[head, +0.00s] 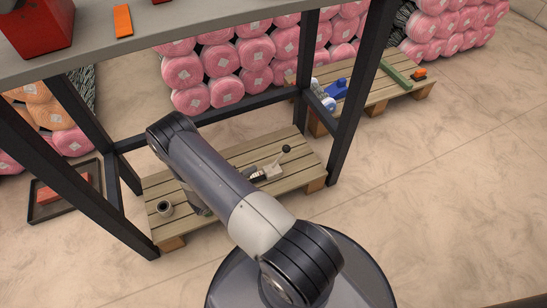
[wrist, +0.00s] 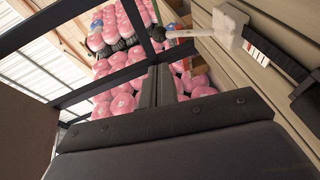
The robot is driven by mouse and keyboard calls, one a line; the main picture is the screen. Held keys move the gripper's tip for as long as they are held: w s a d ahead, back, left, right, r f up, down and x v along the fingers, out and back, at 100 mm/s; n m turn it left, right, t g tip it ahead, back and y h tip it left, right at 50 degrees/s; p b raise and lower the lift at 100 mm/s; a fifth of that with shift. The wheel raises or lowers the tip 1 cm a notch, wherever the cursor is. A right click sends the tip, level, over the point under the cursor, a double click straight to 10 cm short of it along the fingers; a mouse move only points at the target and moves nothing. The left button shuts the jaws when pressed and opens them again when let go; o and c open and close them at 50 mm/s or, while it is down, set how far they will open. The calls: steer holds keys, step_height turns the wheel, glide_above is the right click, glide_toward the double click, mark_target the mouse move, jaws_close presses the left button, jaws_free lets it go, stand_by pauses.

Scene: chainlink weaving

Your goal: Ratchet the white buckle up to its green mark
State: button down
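The white buckle (head: 272,171) sits on the slatted pallet, with a lever rising to a black ball knob (head: 286,149). In the wrist view the buckle (wrist: 229,24) is at the upper right, its pale lever (wrist: 188,34) pointing left to the knob (wrist: 157,34). A dark strap (wrist: 288,66) with white and red marks runs from the buckle to the lower right; I cannot make out a green mark. My gripper (wrist: 159,72) shows two dark fingers side by side, shut and empty, apart from the knob in the picture. In the head view my arm mostly hides it.
A dark frame with posts (head: 347,95) and a grey top (head: 180,37) stands around the pallet (head: 298,182). A small cup (head: 165,209) is at the pallet's left end. Pink rolls (head: 222,92) are stacked behind. A second pallet (head: 375,100) holds a blue object (head: 336,89).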

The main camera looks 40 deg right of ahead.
steer(key=b, duration=0.4)
glide_toward(285, 151)
steer(key=w+d+f, duration=0.1)
steer(key=d, duration=0.4)
steer(key=shift+w+d+f, duration=0.2)
steer(key=shift+d, duration=0.5)
steer(key=shift+d, duration=0.1)
steer(key=shift+s+d+m+y+p, duration=0.25)
steer(key=shift+d+m+y+p, duration=0.15)
steer(key=shift+d+y+p, duration=0.6)
steer(key=d+y, duration=0.1)
steer(key=d+f+y, duration=0.1)
steer(key=shift+s+f+y+p, duration=0.1)
steer(key=shift+s+y+p, duration=0.2)
steer(key=shift+y+p, duration=0.1)
steer(key=shift+s+d+f+m+t+y, duration=0.15)
steer(key=shift+d+f+m+t+y, duration=0.1)
steer(key=shift+d+f+y, duration=0.5)
steer(key=shift+s+d+f+m+t+y, duration=0.15)
steer(key=shift+d+f+m+y, duration=0.1)
steer(key=shift+d+f+y, duration=0.45)
steer(key=shift+a+f, duration=0.1)
steer(key=shift+f, duration=0.1)
